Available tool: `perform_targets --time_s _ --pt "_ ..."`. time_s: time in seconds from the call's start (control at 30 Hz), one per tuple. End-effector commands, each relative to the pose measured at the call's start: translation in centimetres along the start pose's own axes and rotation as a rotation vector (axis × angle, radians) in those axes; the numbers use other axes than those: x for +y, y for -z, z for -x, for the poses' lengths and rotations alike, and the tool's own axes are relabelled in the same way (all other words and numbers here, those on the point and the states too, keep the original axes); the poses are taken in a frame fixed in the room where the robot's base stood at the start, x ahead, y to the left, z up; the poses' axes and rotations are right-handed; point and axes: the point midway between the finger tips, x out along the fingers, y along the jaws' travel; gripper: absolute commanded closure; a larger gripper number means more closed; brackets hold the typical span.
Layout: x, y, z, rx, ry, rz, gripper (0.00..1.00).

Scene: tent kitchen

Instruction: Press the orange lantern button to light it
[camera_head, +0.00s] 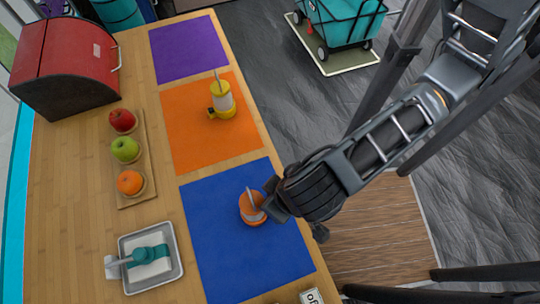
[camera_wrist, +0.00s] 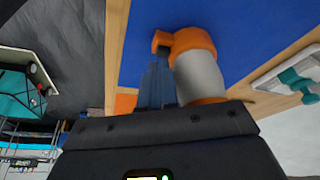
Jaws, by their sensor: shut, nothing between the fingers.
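The orange lantern (camera_head: 251,209) stands on the blue mat (camera_head: 225,255), with its handle sticking up. In the wrist view its white body and orange ends (camera_wrist: 196,42) show at the right of my fingers. A small orange button block (camera_wrist: 162,40) juts from its side. My gripper (camera_head: 270,200) is shut and empty, close against the lantern's right side in the head view. In the wrist view the fingertips (camera_wrist: 160,58) are right at the button block and overlap it. I cannot tell whether they press it. No glow shows on the lantern.
A yellow lantern (camera_head: 222,100) stands on the orange mat (camera_head: 190,145). A fruit board (camera_head: 135,195), a metal tray (camera_head: 129,285) with a teal-handled tool, and a red bread box (camera_head: 65,65) are on the left. A purple mat (camera_head: 188,48) is bare. The counter edge runs below my arm.

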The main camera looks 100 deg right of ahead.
Motion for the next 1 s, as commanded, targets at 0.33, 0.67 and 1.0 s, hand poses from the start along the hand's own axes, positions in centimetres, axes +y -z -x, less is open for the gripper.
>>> perform_targets --time_s 0.33,0.67,1.0 --pt "0.00 0.00 -0.01 0.000 0.000 0.000 1.00" --pt "0.00 -0.14 -0.37 0.000 0.000 0.000 1.00" --pt "0.00 -0.29 -0.80 0.000 0.000 0.000 1.00"
